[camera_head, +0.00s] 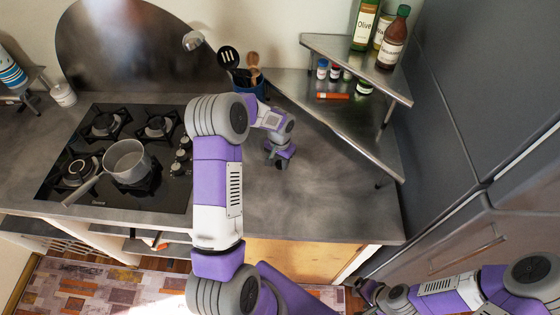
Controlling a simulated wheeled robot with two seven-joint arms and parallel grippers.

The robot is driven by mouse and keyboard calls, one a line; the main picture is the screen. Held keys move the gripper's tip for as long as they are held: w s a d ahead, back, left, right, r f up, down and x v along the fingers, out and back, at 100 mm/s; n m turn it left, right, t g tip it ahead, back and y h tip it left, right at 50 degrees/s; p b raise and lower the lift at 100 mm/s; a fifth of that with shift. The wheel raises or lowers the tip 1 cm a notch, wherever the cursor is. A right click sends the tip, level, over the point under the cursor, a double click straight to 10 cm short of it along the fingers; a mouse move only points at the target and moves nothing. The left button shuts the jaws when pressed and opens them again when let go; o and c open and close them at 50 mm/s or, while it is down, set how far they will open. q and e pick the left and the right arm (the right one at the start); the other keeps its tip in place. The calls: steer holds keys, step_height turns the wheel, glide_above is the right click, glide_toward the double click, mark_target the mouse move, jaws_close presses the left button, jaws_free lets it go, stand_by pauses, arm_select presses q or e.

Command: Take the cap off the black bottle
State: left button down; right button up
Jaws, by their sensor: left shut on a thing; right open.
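My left gripper (281,158) is over the bare counter right of the stove, pointing down. It is shut on a small dark thing at its fingertips, apparently the black bottle, mostly hidden by the gripper. I cannot make out its cap or whether it touches the counter. My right gripper (364,292) is open and low at the bottom right, in front of the counter's front edge and well apart from the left gripper.
A corner shelf (345,125) at the back right holds small jars, an olive oil bottle (364,28) and a brown bottle (393,42). A utensil holder (250,86) stands behind my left arm. A pot (127,162) sits on the stove (85,190). The counter's right front is clear.

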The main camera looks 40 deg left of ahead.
mark_target(280, 164)
arm_select(q)
steer(key=shift+f, duration=0.15)
steer(key=c, duration=0.7)
jaws_free()
steer(key=shift+c, duration=0.2)
steer(key=shift+r, duration=0.25)
step_height(280, 164, up, 12)
steer(key=shift+p, duration=0.35)
